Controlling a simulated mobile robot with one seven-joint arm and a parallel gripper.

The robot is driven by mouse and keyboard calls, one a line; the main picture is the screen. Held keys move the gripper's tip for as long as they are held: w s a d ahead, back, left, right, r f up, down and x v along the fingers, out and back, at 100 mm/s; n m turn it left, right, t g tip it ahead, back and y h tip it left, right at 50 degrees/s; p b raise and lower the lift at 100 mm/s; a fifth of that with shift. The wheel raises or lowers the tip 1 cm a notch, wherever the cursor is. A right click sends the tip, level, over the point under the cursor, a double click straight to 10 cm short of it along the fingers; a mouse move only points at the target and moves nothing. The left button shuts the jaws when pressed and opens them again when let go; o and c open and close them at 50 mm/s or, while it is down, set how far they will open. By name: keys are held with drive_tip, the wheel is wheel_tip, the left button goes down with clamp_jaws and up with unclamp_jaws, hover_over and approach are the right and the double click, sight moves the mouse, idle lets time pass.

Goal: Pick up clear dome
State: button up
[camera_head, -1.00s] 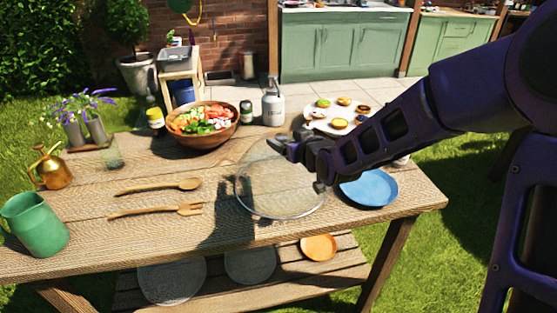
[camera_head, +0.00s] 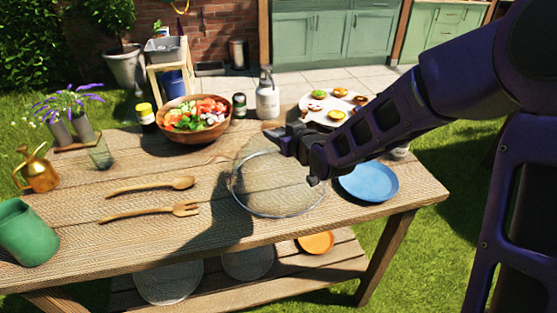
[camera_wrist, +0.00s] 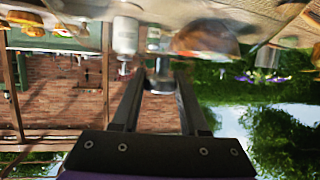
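The clear dome (camera_head: 277,190) stands on the wooden table, right of the wooden utensils, and its round rim and see-through side show in the head view. My gripper (camera_head: 291,139) is level with the upper part of the dome, reaching in from the right, and it hides the dome's top. In the wrist view my gripper's two fingers (camera_wrist: 160,82) are apart. A small grey shape, perhaps the dome's knob (camera_wrist: 161,74), lies between their tips. It is blurred, so I cannot tell whether the fingers touch it.
A salad bowl (camera_head: 168,127), a dark jar (camera_head: 239,106) and a white bottle (camera_head: 267,98) stand behind the dome. A blue plate (camera_head: 368,182) lies to its right under my arm. A wooden spoon (camera_head: 150,187) and fork (camera_head: 148,212) lie left.

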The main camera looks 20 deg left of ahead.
clamp_jaws()
idle(1.0)
